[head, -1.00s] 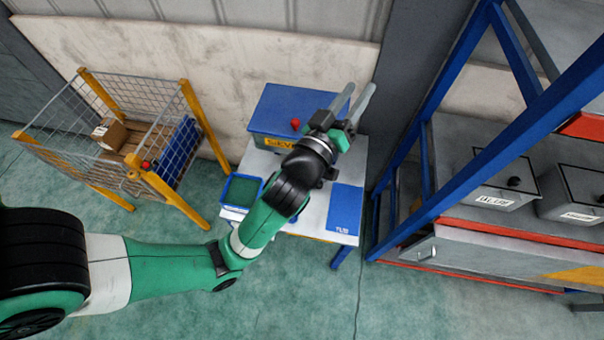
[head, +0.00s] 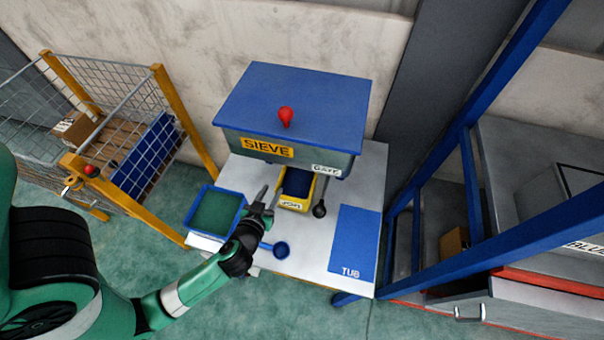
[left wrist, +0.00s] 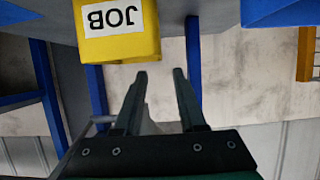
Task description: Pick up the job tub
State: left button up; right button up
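The job tub is a small yellow tub with a white JOB label (head: 290,205) and a dark blue inside. It sits on the white table, in front of the sieve box (head: 300,110). In the left wrist view the tub (left wrist: 125,45) shows at the upper left with its label upside down. My left gripper (head: 266,195) is just left of the tub in the head view. Its two fingers (left wrist: 160,75) are apart with nothing between them, and the tub is outside them. My right gripper is not in view.
A blue tray with a green inside (head: 217,212) stands left of my gripper. A small blue scoop (head: 281,249) lies in front. A blue TUB pad (head: 355,243) is at the right. A dark-knobbed gate lever (head: 320,210) stands right beside the tub. A blue frame (head: 468,170) rises at right.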

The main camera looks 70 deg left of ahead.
aim_at(282, 174)
pick_arm(q)
jog(key=x, duration=0.5)
jog(key=shift+w+a+f+b, duration=0.2)
jog(key=shift+f+b, duration=0.1)
jog(key=shift+b, duration=0.1)
jog(key=b+x, duration=0.1)
jog(key=x, duration=0.4)
jog(key=shift+a+f, duration=0.1)
jog(key=shift+f, duration=0.1)
grip_shut()
dwell(0.8)
jog(key=shift+r, duration=0.1)
